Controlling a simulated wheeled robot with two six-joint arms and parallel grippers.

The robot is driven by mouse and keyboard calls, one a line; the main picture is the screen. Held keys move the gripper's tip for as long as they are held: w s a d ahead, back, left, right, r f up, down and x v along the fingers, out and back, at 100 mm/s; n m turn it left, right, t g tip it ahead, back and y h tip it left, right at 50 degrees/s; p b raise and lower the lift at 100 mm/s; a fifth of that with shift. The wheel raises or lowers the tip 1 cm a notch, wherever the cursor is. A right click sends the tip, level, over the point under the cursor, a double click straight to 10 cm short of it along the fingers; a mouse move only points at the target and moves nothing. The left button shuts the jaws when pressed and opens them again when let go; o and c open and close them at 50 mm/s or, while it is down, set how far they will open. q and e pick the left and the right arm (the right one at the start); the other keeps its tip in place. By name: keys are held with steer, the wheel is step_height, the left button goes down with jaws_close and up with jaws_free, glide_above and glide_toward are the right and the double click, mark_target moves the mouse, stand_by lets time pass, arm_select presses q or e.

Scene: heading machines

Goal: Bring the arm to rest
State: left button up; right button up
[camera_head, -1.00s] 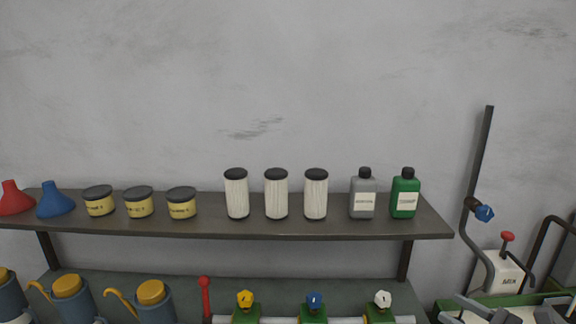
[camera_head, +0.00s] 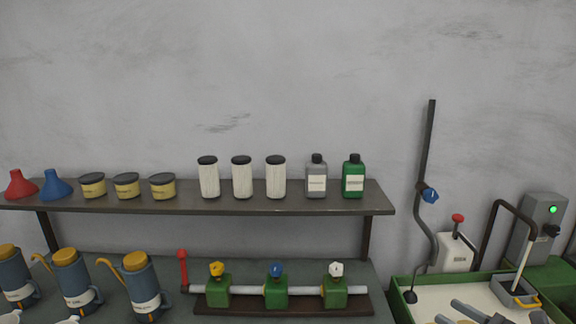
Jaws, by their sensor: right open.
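My right gripper (camera_head: 474,313) shows only in part, as grey pieces at the bottom edge on the right, in front of a green-rimmed tray (camera_head: 402,300). Its jaws are open, and I see nothing held between them. The rest of the right arm is cut off by the frame. My left gripper is not in view.
A wall shelf (camera_head: 300,206) holds funnels, tins, white cylinders and two bottles. Below stand blue oil cans (camera_head: 142,287) and a pipe with three valves (camera_head: 276,290). A grey box with a green light (camera_head: 540,225) and a bent dark pipe (camera_head: 497,210) stand at right.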

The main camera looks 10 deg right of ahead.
steer(key=s+a+f+m+g+h, duration=0.2)
steer(key=s+a+f+m+h, duration=0.3)
steer(key=m, duration=0.6)
steer(key=s+a+f+m+g+h, duration=0.1)
steer(key=a+f+m+g+h, duration=0.15)
steer(key=f+m, duration=0.7)
steer(key=s+a+f+m+g+h, duration=0.1)
steer(key=s+a+m+g, duration=0.3)
steer(key=s+m, duration=0.45)
steer(key=s+a+f+m+g, duration=0.1)
steer(key=s+a+m+g, duration=0.4)
steer(key=m, duration=0.6)
step_height(320, 180, down, 29)
steer(key=s+d+b, duration=0.2)
steer(key=b, duration=0.3)
arm_select(q)
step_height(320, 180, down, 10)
steer(key=b, duration=0.5)
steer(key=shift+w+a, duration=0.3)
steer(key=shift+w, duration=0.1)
arm_select(e)
steer(key=s+f+g, duration=0.1)
steer(key=s+f, duration=0.6)
steer(key=f, duration=0.3)
steer(key=s+a+f, duration=0.1)
steer(key=s+f, duration=0.6)
steer(key=f, duration=0.4)
steer(key=shift+s+g, duration=0.3)
steer(key=shift+g, duration=0.05)
